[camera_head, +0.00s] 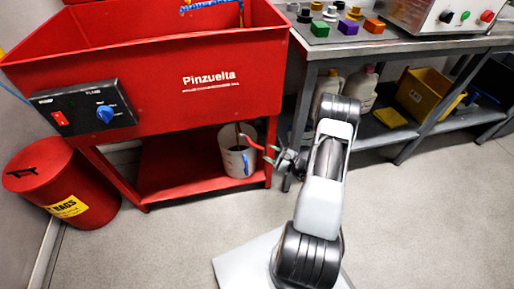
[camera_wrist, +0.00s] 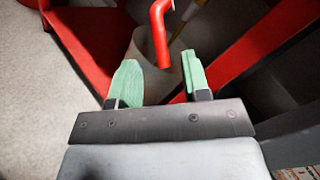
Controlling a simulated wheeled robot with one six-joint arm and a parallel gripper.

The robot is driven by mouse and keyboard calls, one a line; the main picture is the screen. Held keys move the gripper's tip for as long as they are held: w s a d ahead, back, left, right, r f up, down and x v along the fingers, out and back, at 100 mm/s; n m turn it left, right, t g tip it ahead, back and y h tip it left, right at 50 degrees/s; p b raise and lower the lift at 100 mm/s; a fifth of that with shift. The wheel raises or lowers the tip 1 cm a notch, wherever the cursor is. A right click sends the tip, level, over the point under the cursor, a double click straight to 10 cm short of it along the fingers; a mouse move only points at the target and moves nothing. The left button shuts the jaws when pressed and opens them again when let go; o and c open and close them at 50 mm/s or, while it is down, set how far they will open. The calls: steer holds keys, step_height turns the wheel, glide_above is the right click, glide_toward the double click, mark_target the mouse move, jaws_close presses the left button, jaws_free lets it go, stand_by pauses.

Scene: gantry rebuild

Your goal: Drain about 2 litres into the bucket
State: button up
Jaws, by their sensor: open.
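The bucket (camera_head: 238,160) is whitish with a blue handle and stands upright on the low red shelf under the red wash tank (camera_head: 180,75). In the wrist view part of a pale rounded surface, likely the bucket (camera_wrist: 138,45), shows beyond my fingers. A red bent bar (camera_head: 253,144) reaches out from above the bucket toward my gripper. In the wrist view the red bar (camera_wrist: 159,35) hangs just beyond and between my green fingertips. My gripper (camera_head: 273,156) is open with nothing between its fingers, beside the bucket's right side. The liquid level in the bucket cannot be told.
A red tank leg (camera_head: 270,150) stands right by my gripper. A red waste bin (camera_head: 60,185) is at the left. A grey bench (camera_head: 350,45) stands at the right, with jugs and a yellow crate (camera_head: 425,95) on its lower shelf. The front floor is clear.

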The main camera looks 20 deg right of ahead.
mark_target(259, 147)
steer(key=shift+b+x, duration=0.55)
steer(key=shift+x, duration=3)
jaws_close()
